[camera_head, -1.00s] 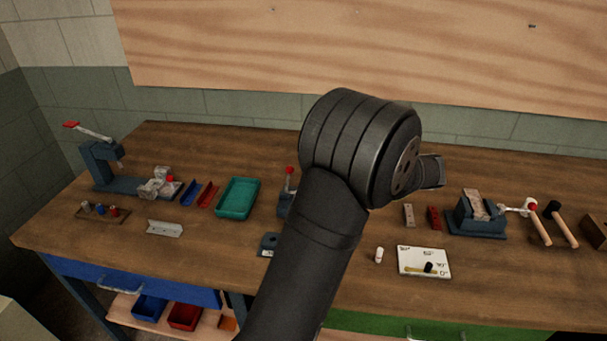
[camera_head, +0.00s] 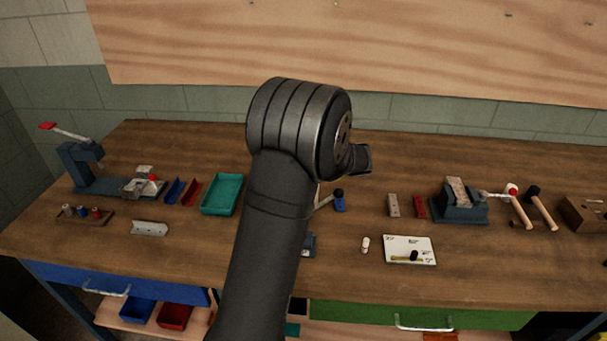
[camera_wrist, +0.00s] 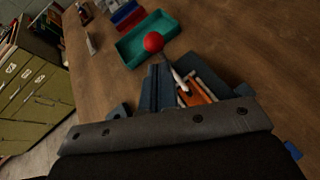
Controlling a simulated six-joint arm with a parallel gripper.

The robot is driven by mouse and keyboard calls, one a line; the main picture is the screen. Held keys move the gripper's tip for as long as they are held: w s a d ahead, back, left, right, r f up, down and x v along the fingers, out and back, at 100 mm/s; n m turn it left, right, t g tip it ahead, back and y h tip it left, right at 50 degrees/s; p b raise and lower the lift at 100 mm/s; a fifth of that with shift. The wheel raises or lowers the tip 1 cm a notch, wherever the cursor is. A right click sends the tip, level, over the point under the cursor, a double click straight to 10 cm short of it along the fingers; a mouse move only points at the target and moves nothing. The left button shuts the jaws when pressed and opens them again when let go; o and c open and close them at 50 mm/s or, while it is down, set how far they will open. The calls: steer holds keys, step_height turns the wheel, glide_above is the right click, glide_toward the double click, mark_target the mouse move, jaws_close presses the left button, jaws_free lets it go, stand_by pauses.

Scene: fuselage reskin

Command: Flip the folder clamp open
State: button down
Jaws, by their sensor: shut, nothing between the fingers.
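In the wrist view, a red ball knob (camera_wrist: 153,41) tops a pale lever (camera_wrist: 179,78). The lever rises from a dark blue-grey bench fixture (camera_wrist: 228,88), which appears to be the folder with its clamp. An orange part (camera_wrist: 197,95) lies at the lever's foot. My gripper (camera_wrist: 158,80) is shut and empty, its fingers just left of the lever and below the knob in the picture. I cannot tell whether they touch it. The gripper body hides much of the fixture. In the head view, my arm hides the knob and my gripper's fingers.
A teal tray (camera_head: 208,208) stands left of my arm; it also shows in the wrist view (camera_wrist: 130,57). Further left is a blue press (camera_head: 82,170). To the right are a vise-like fixture (camera_head: 460,213), mallets and a white card (camera_head: 398,255). The front bench strip is mostly clear.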

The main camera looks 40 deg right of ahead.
steer(key=shift+w+a+r, duration=0.15)
steer(key=shift+w, duration=0.35)
steer(key=shift+r, duration=0.1)
steer(key=w+a+f+n+g+h, duration=0.2)
steer(key=w+a+f+g+h, duration=0.1)
steer(key=w+a+g+h, duration=0.5)
steer(key=shift+w+a+g, duration=0.7)
steer(key=shift+w+a, duration=0.35)
stand_by(0.5)
stand_by(0.4)
